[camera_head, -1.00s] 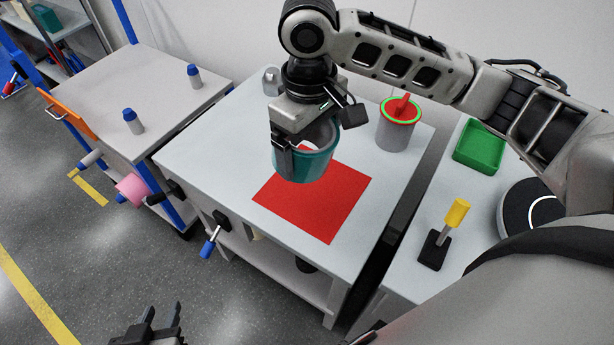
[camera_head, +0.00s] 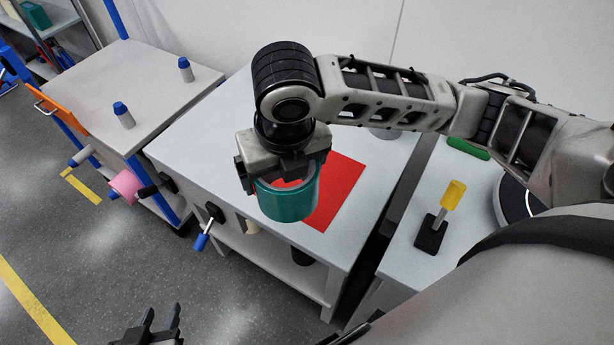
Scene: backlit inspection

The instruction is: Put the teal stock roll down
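The teal stock roll (camera_head: 288,204) is a hollow teal ring with its open top facing up. It overlaps the left part of the red square (camera_head: 342,192) on the white table (camera_head: 195,140). My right gripper (camera_head: 270,178), on the arm from the right, is shut on the roll's rim. I cannot tell whether the roll's underside touches the table. The forearm and wrist hide part of the red square and table behind. My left gripper (camera_head: 146,328) is open and empty at the bottom left, over the floor, its two fingers apart.
A grey canister (camera_head: 385,133) is mostly hidden behind my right arm. A green tray (camera_head: 468,148) and a yellow-handled tool (camera_head: 453,195) are on the right table. Handles and a pink roll (camera_head: 125,186) stick out at the tables' fronts.

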